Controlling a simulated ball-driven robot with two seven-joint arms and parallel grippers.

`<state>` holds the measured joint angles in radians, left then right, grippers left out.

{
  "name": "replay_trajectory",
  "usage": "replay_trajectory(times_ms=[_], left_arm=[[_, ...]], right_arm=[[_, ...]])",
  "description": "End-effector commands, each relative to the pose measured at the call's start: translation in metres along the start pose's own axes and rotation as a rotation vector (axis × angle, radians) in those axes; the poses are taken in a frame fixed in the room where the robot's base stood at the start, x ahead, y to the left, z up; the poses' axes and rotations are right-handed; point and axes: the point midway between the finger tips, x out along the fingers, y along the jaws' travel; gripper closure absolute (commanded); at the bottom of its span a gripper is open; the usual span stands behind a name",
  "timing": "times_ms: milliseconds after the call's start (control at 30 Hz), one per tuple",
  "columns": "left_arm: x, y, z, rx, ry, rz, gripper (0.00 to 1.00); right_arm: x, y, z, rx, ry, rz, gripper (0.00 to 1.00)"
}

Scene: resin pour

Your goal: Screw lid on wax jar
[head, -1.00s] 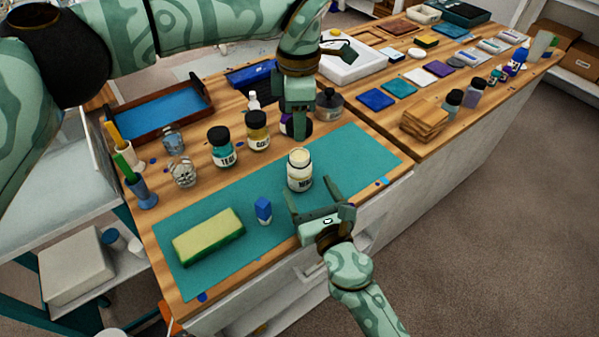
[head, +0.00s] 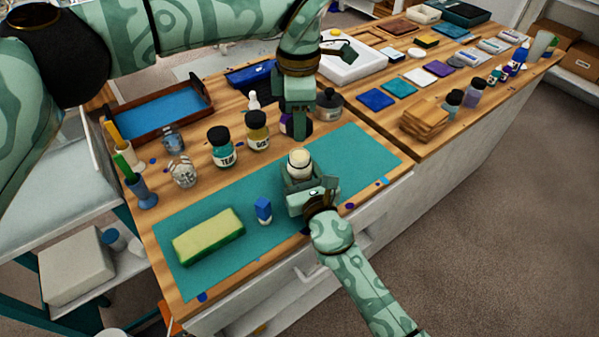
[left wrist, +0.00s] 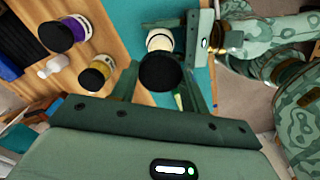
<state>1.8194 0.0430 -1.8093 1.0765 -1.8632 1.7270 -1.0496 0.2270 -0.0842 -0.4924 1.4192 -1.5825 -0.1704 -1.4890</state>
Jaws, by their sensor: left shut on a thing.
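The wax jar (head: 299,163) is a cream jar without a lid, standing upright on the teal mat (head: 345,160). It also shows in the left wrist view (left wrist: 160,40). My right gripper (head: 308,178) has its fingers around the jar's sides, low down, and appears open, with a gap on one side. The jar's label is hidden by this gripper. My left gripper (head: 296,128) hangs behind and above the jar. In the left wrist view it is shut on a round black lid (left wrist: 160,72), apart from the jar. The lid is not clear in the head view.
A purple jar (head: 287,125) is partly behind my left gripper. The mat's right end is clear.

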Motion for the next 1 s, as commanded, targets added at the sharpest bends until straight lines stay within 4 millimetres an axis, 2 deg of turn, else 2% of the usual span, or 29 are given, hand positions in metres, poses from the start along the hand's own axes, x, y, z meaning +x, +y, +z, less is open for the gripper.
replay_trajectory(times_ms=[33,67,267,500,567,1000], left_arm=[[0.0,0.0,0.0,0.0,0.0,0.0,0.76],[0.0,0.0,0.0,0.0,0.0,0.0,0.76],[0.009,0.0,0.0,0.0,0.001,-0.002,0.76],[0.044,-0.001,0.0,0.0,0.003,-0.001,0.76],[0.049,-0.001,0.0,0.0,0.002,0.001,0.76],[0.049,-0.001,0.001,0.0,0.001,0.002,0.76]], right_arm=[[0.0,0.0,0.0,0.0,0.0,0.0,0.84],[0.0,0.0,0.0,0.0,0.0,0.0,0.92],[0.0,0.0,0.0,0.0,0.0,0.0,0.92],[0.0,0.0,0.0,0.0,0.0,0.0,0.92],[0.0,0.0,0.0,0.0,0.0,0.0,0.92],[0.0,0.0,0.0,0.0,0.0,0.0,0.92]])
